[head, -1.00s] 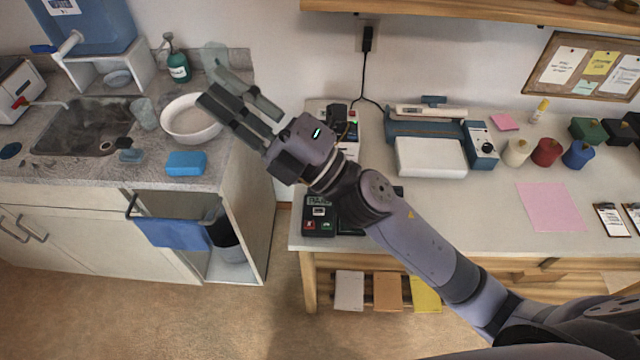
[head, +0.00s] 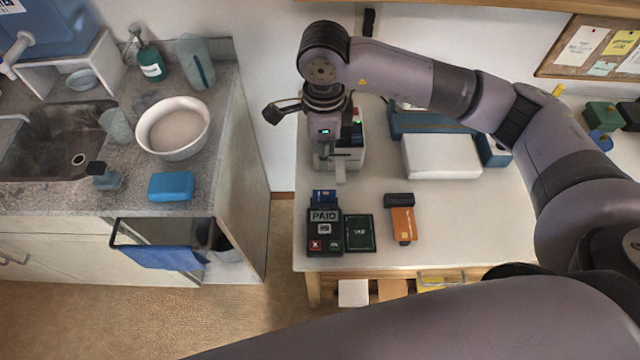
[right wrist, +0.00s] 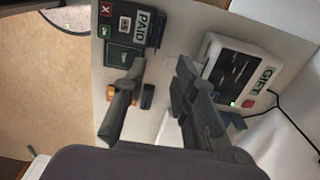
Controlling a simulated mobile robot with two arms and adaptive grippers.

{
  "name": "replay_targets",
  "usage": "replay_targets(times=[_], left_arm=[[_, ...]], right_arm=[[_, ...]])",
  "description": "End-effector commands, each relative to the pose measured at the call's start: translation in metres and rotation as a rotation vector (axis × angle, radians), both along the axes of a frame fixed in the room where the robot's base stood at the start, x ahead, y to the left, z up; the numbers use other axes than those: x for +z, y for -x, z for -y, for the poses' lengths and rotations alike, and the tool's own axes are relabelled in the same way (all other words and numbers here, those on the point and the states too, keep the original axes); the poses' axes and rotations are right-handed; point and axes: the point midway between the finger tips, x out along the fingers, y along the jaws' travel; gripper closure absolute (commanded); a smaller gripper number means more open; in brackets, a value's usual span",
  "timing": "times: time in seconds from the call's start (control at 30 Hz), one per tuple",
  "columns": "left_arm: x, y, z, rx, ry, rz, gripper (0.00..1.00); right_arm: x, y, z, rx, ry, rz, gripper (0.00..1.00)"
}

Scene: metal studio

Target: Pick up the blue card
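The blue card (head: 324,196) stands in the top of the black payment terminal (head: 324,230), which shows PAID, near the table's left front. Only its upper part shows; the terminal hides the rest. My right gripper (head: 335,168) points down behind the card, in front of the white device. In the right wrist view its two fingers (right wrist: 160,68) are apart with nothing between them. The terminal (right wrist: 122,20) lies beyond the fingers there, and the card shows only as a dark strip at its edge. My left gripper is in neither view.
The white GIFT device (right wrist: 247,75) stands close to my right gripper. A dark green card (head: 360,233) lies beside the terminal, and an orange card (head: 403,225) sits at a black holder. The table (head: 465,220) is clear to the right.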

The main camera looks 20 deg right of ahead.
Motion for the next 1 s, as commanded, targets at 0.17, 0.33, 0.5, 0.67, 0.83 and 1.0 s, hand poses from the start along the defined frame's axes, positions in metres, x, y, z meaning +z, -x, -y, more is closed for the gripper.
replay_targets(times=[0.17, 0.33, 0.5, 0.67, 0.83, 1.0], left_arm=[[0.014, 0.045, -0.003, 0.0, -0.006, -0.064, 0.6], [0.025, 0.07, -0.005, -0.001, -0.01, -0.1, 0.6], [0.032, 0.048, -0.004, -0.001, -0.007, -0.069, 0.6], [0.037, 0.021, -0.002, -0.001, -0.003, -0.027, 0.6], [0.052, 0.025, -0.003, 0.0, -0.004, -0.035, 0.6], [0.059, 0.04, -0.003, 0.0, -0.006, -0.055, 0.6]], right_arm=[[-0.036, 0.003, 0.0, 0.0, -0.001, -0.009, 0.74], [-0.073, 0.003, 0.0, -0.001, -0.002, -0.009, 0.74], [-0.1, 0.002, -0.001, 0.001, -0.004, -0.005, 0.74], [-0.11, 0.002, -0.001, 0.001, -0.004, -0.004, 0.74], [-0.127, -0.001, 0.002, -0.001, -0.004, -0.007, 0.74], [-0.152, -0.003, 0.003, 0.001, -0.005, -0.006, 0.74]])
